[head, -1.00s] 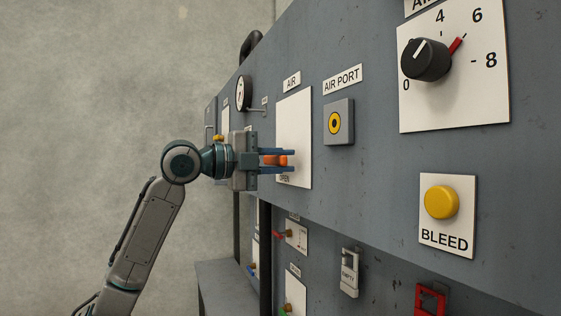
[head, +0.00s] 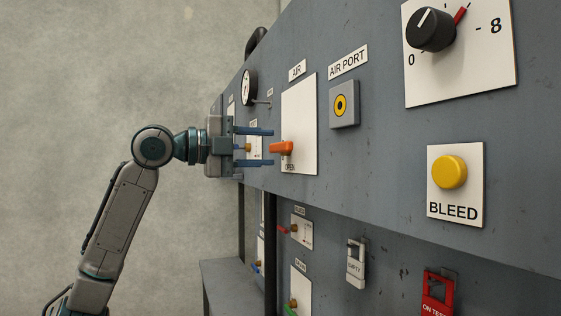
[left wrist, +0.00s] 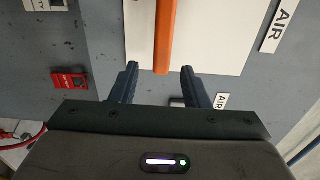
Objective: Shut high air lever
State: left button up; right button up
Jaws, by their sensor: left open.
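The orange air lever (head: 282,148) is on the white plate (head: 304,120) under the AIR label (head: 297,70). It sits low on the plate, just above small lettering that seems to read OPEN, and its handle points left. My left gripper (head: 268,147) is open, its two blue fingers one above the other, just left of the lever and clear of the plate. In the left wrist view the lever (left wrist: 165,38) lies ahead of the gap between the fingertips (left wrist: 160,68), and nothing is held. My right gripper is not in view.
Right of the plate are the AIR PORT fitting (head: 343,104), a black knob (head: 431,30) and the yellow BLEED button (head: 449,172). A gauge (head: 249,87) is up left.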

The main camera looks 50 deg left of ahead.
pick_arm(q)
jog(key=b+v, duration=0.1)
jog(key=v, duration=0.4)
jog(key=shift+s+b, duration=0.1)
jog(key=shift+b, duration=0.3)
dwell(1.0)
